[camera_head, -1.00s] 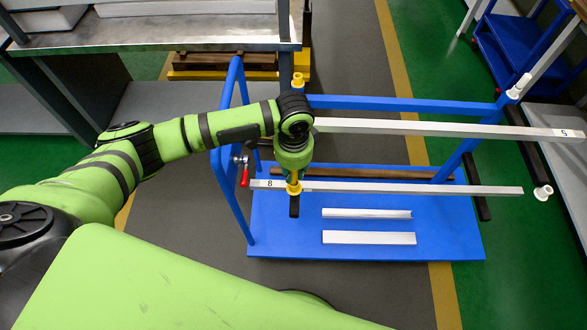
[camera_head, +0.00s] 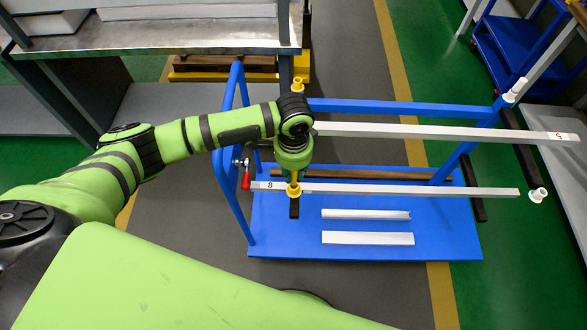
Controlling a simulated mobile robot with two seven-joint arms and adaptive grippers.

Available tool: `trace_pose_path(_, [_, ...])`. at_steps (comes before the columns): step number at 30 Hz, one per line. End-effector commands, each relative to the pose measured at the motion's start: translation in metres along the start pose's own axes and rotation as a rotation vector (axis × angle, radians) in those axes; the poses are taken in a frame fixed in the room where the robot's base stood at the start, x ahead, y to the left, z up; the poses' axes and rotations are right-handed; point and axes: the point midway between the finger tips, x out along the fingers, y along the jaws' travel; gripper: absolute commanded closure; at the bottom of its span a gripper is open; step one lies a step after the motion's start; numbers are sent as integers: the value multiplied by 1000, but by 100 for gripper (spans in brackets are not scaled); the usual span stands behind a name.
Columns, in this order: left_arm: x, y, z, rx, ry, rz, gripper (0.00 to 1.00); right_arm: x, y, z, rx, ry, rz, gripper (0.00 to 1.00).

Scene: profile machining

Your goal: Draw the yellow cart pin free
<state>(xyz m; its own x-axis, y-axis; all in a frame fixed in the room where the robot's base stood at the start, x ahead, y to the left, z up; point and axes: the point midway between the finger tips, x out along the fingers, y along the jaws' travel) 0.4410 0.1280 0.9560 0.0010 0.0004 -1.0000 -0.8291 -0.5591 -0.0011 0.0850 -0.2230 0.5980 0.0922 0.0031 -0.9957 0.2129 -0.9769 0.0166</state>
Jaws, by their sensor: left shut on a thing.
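The yellow cart pin (camera_head: 295,190) is at the left end of the near profile marked 8, above a black bar. My left gripper (camera_head: 294,178) comes down over it and is shut on it; its fingers are mostly hidden under the wrist. A second yellow pin (camera_head: 298,86) stands at the back left of the blue cart (camera_head: 270,228). The near profile (camera_head: 410,191) and the far profile (camera_head: 440,132), marked 5, lie across the cart's arms. My right gripper is not in view.
White pins stand at the right ends, one at the back (camera_head: 516,89) and one in front (camera_head: 538,195). Two short light profiles (camera_head: 368,238) lie on the cart deck. A red-handled lever (camera_head: 246,180) is left of the gripper. A grey shelf (camera_head: 150,38) stands at the back left.

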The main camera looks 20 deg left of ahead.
Motion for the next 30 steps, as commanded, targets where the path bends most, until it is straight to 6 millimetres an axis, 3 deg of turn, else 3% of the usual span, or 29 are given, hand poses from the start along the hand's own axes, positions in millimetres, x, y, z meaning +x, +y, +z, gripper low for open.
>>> trace_pose_path(11, [-2,0,0,0,0,0,100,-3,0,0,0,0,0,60])
trace_pose_path(20, [-24,0,0,0,0,0,100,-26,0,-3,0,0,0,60])
trace_pose_path(30, [-40,0,0,-1,-1,0,100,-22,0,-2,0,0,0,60])
